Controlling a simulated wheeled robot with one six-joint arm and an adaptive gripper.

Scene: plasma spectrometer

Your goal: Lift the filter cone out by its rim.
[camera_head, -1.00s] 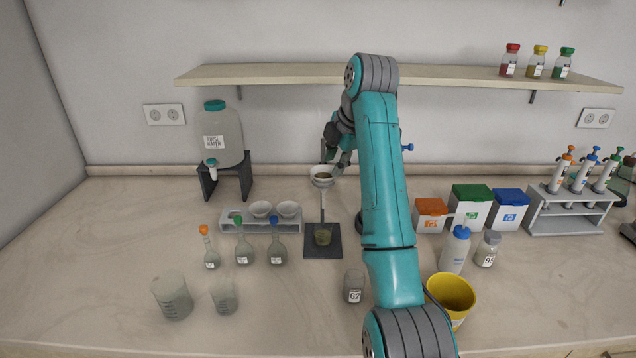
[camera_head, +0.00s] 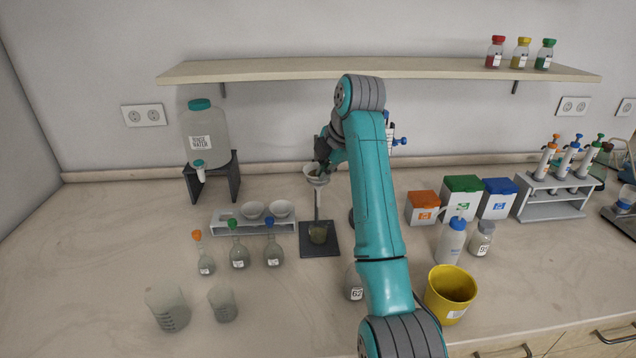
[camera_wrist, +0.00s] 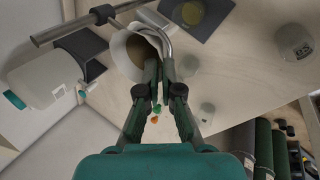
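The filter cone (camera_wrist: 134,45) is a white paper cone with brown residue inside. In the head view the cone (camera_head: 314,168) sits in the funnel holder (camera_head: 318,181) on a stand with a dark base plate (camera_head: 312,250). My gripper (camera_wrist: 159,64) is at the cone's rim in the wrist view. Its two fingers are close together, one on the inner side of the rim and one on the outer side, with the thin wall between them. In the head view my gripper (camera_head: 323,163) reaches down to the cone's right side and partly hides it.
A small beaker (camera_head: 318,232) of greenish liquid stands under the funnel. A rack with white dishes (camera_head: 253,210) and several flasks are at left. A yellow bin (camera_head: 451,292) and lidded boxes (camera_head: 462,199) are at right. A shelf (camera_head: 380,68) runs above.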

